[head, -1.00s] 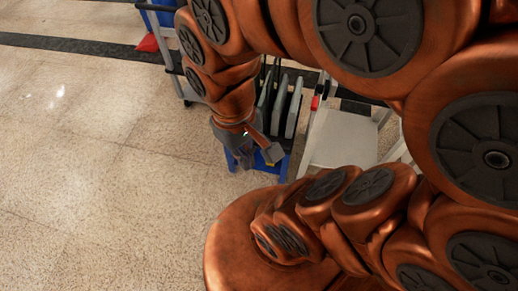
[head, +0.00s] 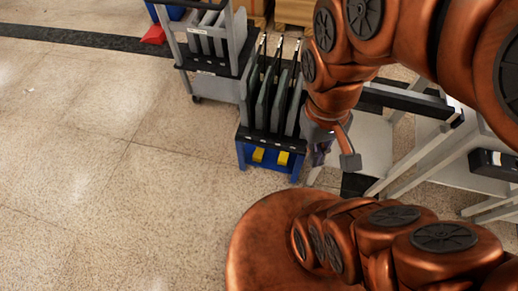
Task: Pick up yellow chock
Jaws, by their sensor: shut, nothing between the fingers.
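Two small yellow chocks sit side by side at the front of a blue-framed cart (head: 243,150), below its dark rack of upright panels. The left yellow chock (head: 258,154) and the right yellow chock (head: 283,158) are both in clear view. My gripper (head: 320,156) is to the right of the cart, apart from both chocks, and points downward. It is small and dark here and partly hidden by my arm's end. It is shut and holds nothing.
A second cart with panels (head: 213,65) stands behind to the left. A grey step-like frame (head: 375,150) stands close on the right of my gripper. A red object (head: 154,34) lies at the back left. The tiled floor at left is clear.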

